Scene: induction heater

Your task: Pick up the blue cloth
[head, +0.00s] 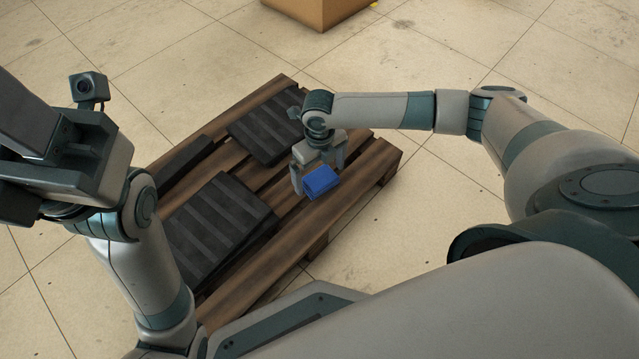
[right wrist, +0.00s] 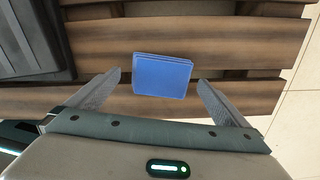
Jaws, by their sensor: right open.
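The blue cloth (head: 320,182) is a small folded block lying on the wooden pallet near its right end. It also shows in the right wrist view (right wrist: 162,76), just beyond and between the two fingers. My right gripper (head: 318,183) is above the cloth with its fingers spread on either side. In the right wrist view the gripper (right wrist: 160,88) is open and empty, with gaps between each finger and the cloth. My left arm comes in at the left of the head view; its gripper's fingers do not show.
The wooden pallet (head: 372,172) stands on a tiled floor (head: 440,190). Several dark ribbed pads lie on it, one in front (head: 220,228) and one behind (head: 265,132). A cardboard box (head: 312,8) stands at the top. The floor right of the pallet is clear.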

